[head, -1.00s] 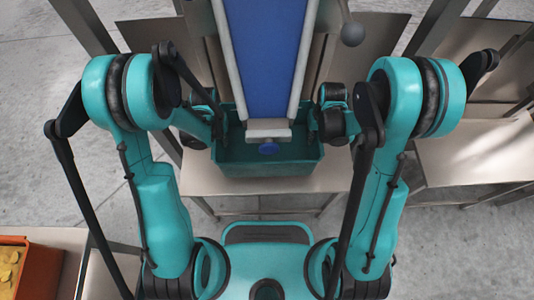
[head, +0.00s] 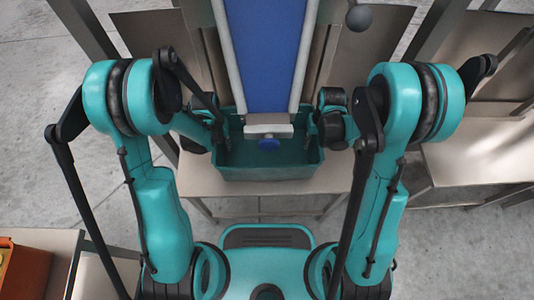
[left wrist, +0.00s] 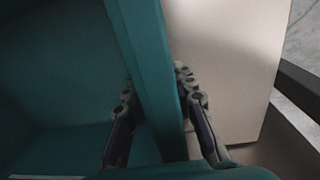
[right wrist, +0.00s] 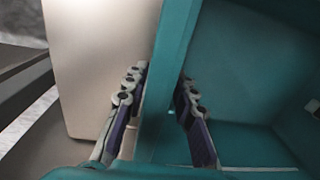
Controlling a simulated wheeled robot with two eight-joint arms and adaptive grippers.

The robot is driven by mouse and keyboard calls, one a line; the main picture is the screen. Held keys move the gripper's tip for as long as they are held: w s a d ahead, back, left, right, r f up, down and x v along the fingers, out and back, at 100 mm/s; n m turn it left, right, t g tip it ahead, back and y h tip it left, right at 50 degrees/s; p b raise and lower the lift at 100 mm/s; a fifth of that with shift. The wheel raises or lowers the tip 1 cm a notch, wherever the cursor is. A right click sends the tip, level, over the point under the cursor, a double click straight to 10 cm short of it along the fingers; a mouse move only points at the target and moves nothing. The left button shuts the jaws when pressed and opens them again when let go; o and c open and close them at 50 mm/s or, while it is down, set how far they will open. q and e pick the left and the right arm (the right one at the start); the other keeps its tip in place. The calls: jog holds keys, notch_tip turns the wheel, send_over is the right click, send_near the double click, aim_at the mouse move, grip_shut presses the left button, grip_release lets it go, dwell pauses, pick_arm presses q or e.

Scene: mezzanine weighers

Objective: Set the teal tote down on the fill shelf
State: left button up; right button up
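The teal tote (head: 268,172) is an open box in the middle of the head view, level as far as I can see. It is over the pale fill shelf (head: 330,184); whether its base touches the shelf is hidden. My left gripper (left wrist: 155,80) is closed over the tote's side wall, one finger inside and one outside. My right gripper (right wrist: 162,78) is closed over the opposite wall in the same way. The visible tote floor looks bare. The tote's far part is hidden under the blue chute.
The blue chute (head: 265,60) with pale rails ends above the tote. A dark ball knob (head: 359,18) stands right of it. Another pale table (head: 475,160) is at the right. An orange bin (head: 25,272) sits on a surface at the lower left.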

pick_arm(q)
jog(key=r, duration=1.2)
jog(key=shift+a, duration=0.25)
pick_arm(e)
jog(key=r, duration=1.2)
jog(key=shift+d, duration=0.3)
